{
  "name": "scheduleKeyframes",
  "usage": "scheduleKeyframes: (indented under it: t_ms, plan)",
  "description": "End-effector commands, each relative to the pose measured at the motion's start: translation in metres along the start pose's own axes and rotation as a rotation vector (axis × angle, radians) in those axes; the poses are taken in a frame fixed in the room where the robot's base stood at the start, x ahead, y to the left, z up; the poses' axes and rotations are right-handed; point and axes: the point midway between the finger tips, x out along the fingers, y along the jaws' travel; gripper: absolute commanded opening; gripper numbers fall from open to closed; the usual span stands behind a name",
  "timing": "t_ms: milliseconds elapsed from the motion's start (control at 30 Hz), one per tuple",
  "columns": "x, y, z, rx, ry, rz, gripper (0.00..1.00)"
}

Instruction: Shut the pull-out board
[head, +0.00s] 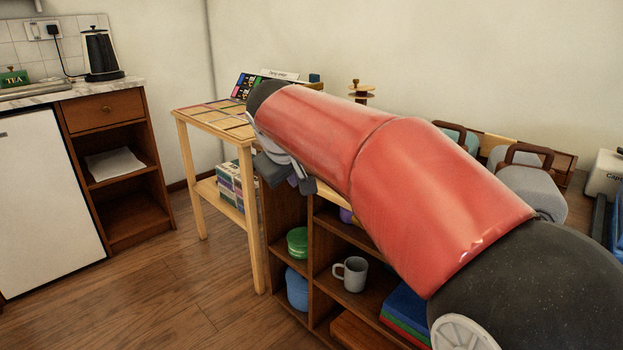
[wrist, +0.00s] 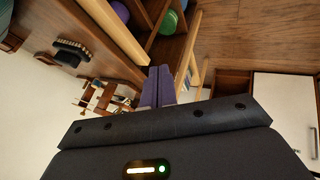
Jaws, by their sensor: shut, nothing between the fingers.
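My gripper (head: 300,185) is partly hidden under my red arm in the head view, in front of the upper part of a brown shelf unit (head: 285,212). In the wrist view my gripper (wrist: 154,70) shows two purple fingers side by side, shut and empty. A pale wooden strip (wrist: 113,32) runs beside the shelf there, close to the fingertips. I cannot tell whether it is the pull-out board or whether the fingers touch it. In the head view my arm hides the top of the shelf unit, and no pull-out board can be made out for sure.
A pale wooden table (head: 210,118) with flat tiles stands left of the unit. The shelves hold a green bowl (head: 297,242), a grey mug (head: 350,273) and a blue container (head: 297,289). A brown cabinet (head: 110,160) stands far left. The floor (head: 190,290) between is clear.

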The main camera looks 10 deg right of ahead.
Motion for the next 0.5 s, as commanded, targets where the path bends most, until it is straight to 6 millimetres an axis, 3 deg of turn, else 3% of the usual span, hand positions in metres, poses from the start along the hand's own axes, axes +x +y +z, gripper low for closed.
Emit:
scheduleKeyframes:
  t_ms: [167, 500]
  plan:
    - [0.02, -0.001, 0.001, 0.0, -0.003, -0.001, 0.0]
    - [0.092, -0.001, 0.001, 0.0, -0.005, -0.001, 0.0]
